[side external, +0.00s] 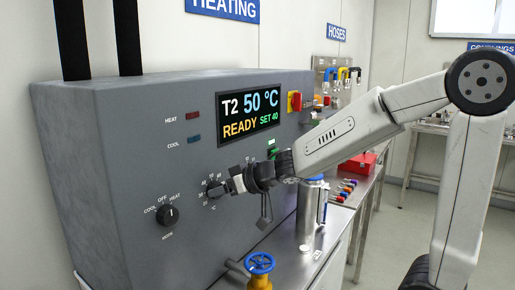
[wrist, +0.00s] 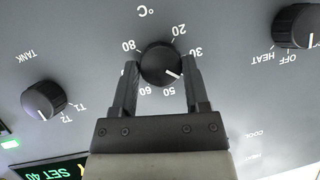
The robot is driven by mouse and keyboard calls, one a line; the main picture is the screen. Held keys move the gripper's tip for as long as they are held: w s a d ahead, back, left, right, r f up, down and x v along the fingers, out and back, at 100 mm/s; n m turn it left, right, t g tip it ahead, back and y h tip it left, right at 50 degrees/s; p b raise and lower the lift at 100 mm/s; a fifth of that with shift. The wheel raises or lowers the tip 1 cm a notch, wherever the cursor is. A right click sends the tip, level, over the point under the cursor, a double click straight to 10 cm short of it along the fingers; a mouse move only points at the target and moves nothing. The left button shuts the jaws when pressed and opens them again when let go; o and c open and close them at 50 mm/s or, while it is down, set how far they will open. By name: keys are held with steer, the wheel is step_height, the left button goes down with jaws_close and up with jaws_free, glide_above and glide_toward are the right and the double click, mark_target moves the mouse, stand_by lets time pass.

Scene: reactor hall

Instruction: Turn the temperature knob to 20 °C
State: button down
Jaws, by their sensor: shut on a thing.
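The temperature knob (wrist: 158,58) is a round black dial with a white pointer mark, on the grey heating panel. In the wrist view it sits between the two fingers of my gripper (wrist: 161,68), which is shut on it. The scale shows upside down around it, with 20, 30, 50, 60 and 80 readable; the right finger covers the spot between 30 and 50. The pointer aims toward that spot. In the side view, my gripper (side external: 228,186) reaches the knob (side external: 213,188) from the right. The display (side external: 250,117) reads T2 50 °C, READY, SET 40.
The mode knob (side external: 167,215) is at lower left of the temperature knob in the side view. The tank knob (wrist: 43,98) points toward T2 in the wrist view. A blue-handled yellow valve (side external: 260,264) and a steel vessel (side external: 312,205) stand in front of the panel.

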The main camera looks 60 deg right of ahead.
steer(key=shift+n+h, duration=0.6)
stand_by(0.5)
steer(key=shift+c, duration=0.4)
jaws_free()
steer(key=shift+s+r, duration=0.15)
step_height(320, 180, up, 8)
steer(key=s, duration=0.2)
steer(key=shift+s, duration=0.15)
stand_by(1.5)
steer(key=shift+r, duration=0.1)
stand_by(0.4)
